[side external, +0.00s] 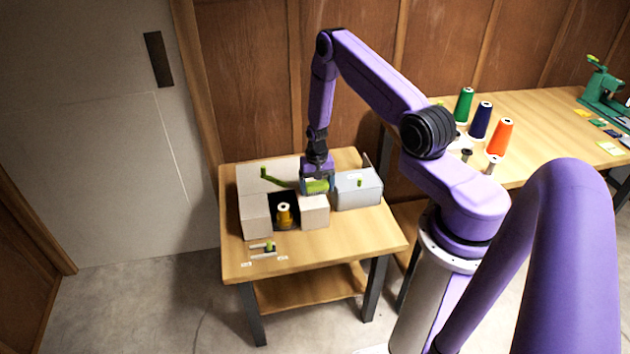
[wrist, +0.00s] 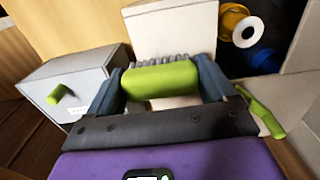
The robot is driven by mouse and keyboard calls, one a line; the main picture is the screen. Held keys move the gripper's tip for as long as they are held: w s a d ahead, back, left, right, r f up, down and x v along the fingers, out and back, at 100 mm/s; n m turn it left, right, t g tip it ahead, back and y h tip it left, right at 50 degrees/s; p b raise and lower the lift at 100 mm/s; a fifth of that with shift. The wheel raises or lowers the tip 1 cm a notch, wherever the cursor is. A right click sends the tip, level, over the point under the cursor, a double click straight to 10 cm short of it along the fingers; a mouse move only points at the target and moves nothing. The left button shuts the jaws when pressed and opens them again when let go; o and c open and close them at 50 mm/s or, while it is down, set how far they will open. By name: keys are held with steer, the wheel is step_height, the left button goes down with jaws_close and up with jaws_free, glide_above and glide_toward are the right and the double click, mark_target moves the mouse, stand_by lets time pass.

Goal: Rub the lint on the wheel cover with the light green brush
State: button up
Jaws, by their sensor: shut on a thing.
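My gripper (side external: 316,181) is shut on the light green brush (wrist: 160,82), whose green body lies crosswise between the two fingers in the wrist view. Its grey ridged edge faces a cream block (wrist: 172,32). In the side view the brush (side external: 317,187) is just above that cream block (side external: 315,210), at the right front of a cream machine body (side external: 256,216). I cannot tell whether brush and block touch. No part is clearly marked as the wheel cover, and I cannot make out lint; the fingers and brush hide part of the block.
A grey box (side external: 358,189) with a green knob stands close right of my gripper. A yellow spool (side external: 284,213) sits in the dark recess to the left. A green lever (side external: 276,179) projects behind it. Thread cones (side external: 481,120) stand on the other table. The small table's front is mostly clear.

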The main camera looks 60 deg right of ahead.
mark_target(320, 202)
steer(key=s+a, duration=0.2)
steer(key=s, duration=0.1)
steer(key=shift+a, duration=0.4)
step_height(320, 202, up, 8)
stand_by(0.3)
steer(key=shift+r, duration=0.1)
stand_by(0.4)
